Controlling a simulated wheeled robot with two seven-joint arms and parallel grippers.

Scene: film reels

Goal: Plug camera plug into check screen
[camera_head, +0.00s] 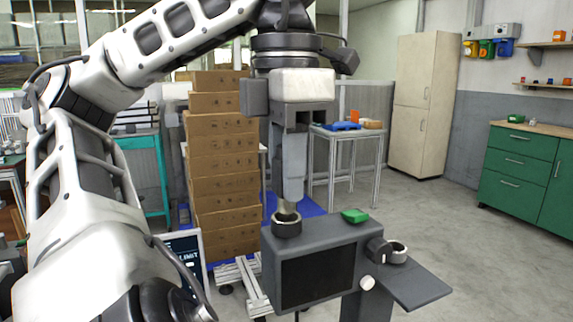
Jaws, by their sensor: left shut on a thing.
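The check screen (345,240) is a dark grey box with a black display on its front, at the lower centre. A dark ring-shaped socket (287,229) stands at its top left corner. My left gripper (288,203) points straight down over that socket, shut on a small metallic piece that appears to be the camera plug (287,214). Its lower end is at the ring's opening; how deep it sits is hidden. My right gripper is not in view.
A green piece (354,215) lies on the box's top. A second ring (397,252) is at its right, by a dark side shelf (412,287). Stacked cardboard boxes (223,165) stand behind. A green cabinet (520,170) is far right; the floor between is clear.

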